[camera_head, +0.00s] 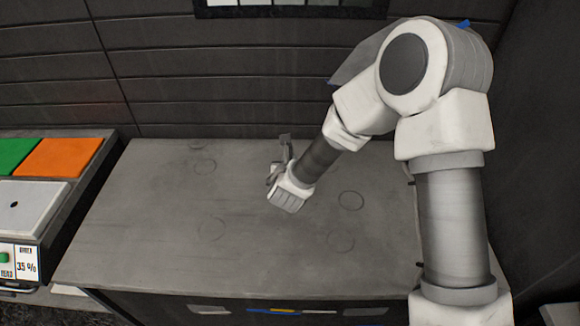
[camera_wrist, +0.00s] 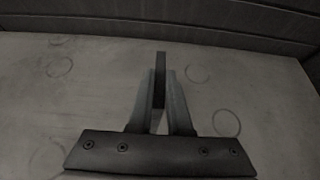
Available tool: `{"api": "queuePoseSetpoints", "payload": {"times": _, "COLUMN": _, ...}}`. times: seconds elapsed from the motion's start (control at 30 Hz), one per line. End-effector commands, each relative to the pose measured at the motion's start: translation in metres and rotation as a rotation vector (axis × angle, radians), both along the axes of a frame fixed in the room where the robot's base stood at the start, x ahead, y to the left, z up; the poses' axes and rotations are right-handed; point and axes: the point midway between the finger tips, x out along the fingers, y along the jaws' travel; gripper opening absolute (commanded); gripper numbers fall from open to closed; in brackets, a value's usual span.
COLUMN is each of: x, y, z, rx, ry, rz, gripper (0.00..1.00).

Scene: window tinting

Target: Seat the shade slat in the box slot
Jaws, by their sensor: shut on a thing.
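My gripper (camera_head: 276,172) is over the middle of the grey worktop, toward its back. In the wrist view my gripper (camera_wrist: 159,85) has its two fingers closed on a thin dark slat (camera_wrist: 160,66), which stands on edge between them and sticks out past the fingertips. In the head view the slat is too small to tell from the fingers. A box-like unit (camera_head: 62,213) stands at the left edge, with a light panel that has a small dark hole (camera_head: 14,204). I cannot tell whether this is the slot.
The grey worktop (camera_head: 140,240) is bare apart from faint ring marks (camera_head: 351,200). Green (camera_head: 16,155) and orange (camera_head: 58,157) panels lie on the left unit, above a "35 %" label (camera_head: 27,264). A dark panelled wall (camera_head: 200,90) closes off the back.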

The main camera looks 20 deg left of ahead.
Motion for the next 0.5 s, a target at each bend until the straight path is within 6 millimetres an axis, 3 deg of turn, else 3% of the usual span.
{"api": "queuePoseSetpoints", "payload": {"times": 0.2, "x": 0.000, "y": -0.001, "z": -0.026, "rx": -0.001, "ry": 0.004, "rz": 0.000, "gripper": 0.00}}
{"api": "queuePoseSetpoints", "payload": {"times": 0.5, "x": 0.000, "y": -0.001, "z": -0.033, "rx": 0.001, "ry": 0.000, "rz": 0.000, "gripper": 0.00}}
